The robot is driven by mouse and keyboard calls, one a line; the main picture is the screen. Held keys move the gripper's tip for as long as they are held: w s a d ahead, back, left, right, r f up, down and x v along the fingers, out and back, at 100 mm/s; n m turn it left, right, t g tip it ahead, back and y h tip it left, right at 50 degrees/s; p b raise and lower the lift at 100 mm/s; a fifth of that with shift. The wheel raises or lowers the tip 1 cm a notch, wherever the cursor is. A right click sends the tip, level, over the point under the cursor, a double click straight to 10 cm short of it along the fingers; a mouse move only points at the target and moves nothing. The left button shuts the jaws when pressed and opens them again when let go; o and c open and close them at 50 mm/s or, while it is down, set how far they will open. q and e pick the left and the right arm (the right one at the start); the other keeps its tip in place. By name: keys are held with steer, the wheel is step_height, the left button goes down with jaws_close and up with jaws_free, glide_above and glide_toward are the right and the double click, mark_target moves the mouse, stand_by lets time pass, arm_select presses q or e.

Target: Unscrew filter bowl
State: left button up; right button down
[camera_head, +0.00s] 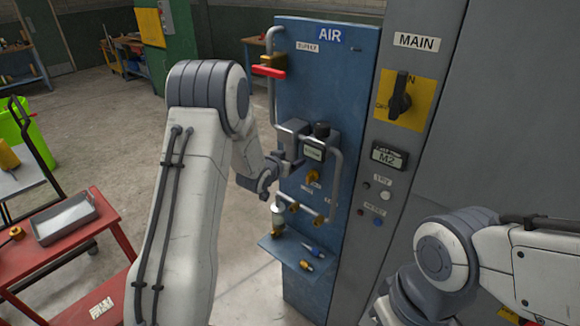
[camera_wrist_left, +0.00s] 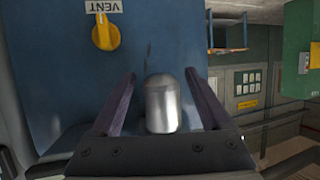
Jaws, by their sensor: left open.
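A silver, round-ended cylinder (camera_wrist_left: 162,103), which looks like the filter bowl, lies between the two fingers of my left gripper (camera_wrist_left: 162,92) in the left wrist view. Blue-grey space shows on both sides of it, so the fingers are open around it. In the head view my left gripper (camera_head: 275,178) is at the left edge of the blue air panel (camera_head: 345,85), just below the grey filter housing (camera_head: 292,130). My right gripper is out of view.
A yellow vent knob (camera_wrist_left: 105,33) is beside the bowl. A regulator with a dark knob (camera_head: 321,130) and grey pipes are close right of my gripper. A small ledge (camera_head: 285,248) holds small blue-and-orange items. A red cart (camera_head: 75,262) with a grey tray stands left.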

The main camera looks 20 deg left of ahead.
arm_select(q)
steer(key=shift+d+n+y+b, duration=0.15)
steer(key=shift+n+y+b, duration=0.65)
steer(key=shift+y+b, duration=0.15)
